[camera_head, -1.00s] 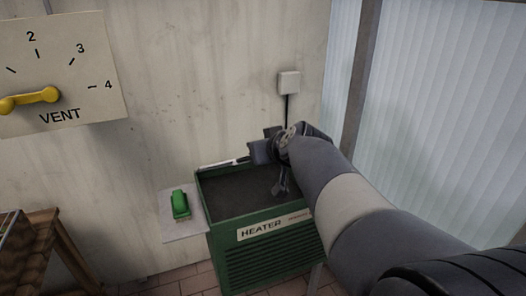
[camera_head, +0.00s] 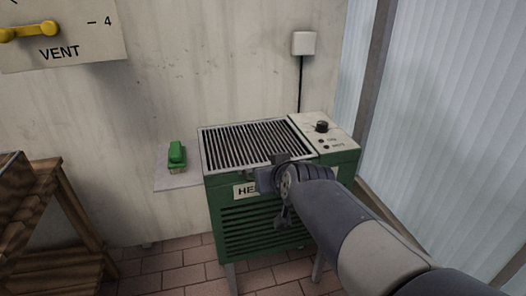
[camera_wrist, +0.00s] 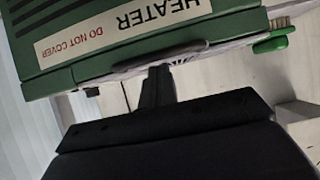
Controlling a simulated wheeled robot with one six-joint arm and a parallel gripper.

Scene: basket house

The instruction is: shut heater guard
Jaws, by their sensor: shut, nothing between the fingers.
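The green heater (camera_head: 260,215) stands against the wall, with its label partly hidden by my gripper. Its guard (camera_head: 255,146), a pale frame with dark slats, lies flat over the top opening. I see no gap at its visible edges in the head view. My gripper (camera_head: 266,179) is shut and empty at the front top edge of the heater, by the guard's front rim. In the wrist view the gripper (camera_wrist: 158,86) is close to the heater (camera_wrist: 105,40), which appears upside down with its label (camera_wrist: 120,25); I cannot tell whether they touch.
A control panel with a dark knob (camera_head: 321,127) is right of the guard. A green brush (camera_head: 177,156) lies on a small pale shelf (camera_head: 175,182) left of the heater. A wooden stand (camera_head: 62,220) is farther left. Tiled floor between is clear.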

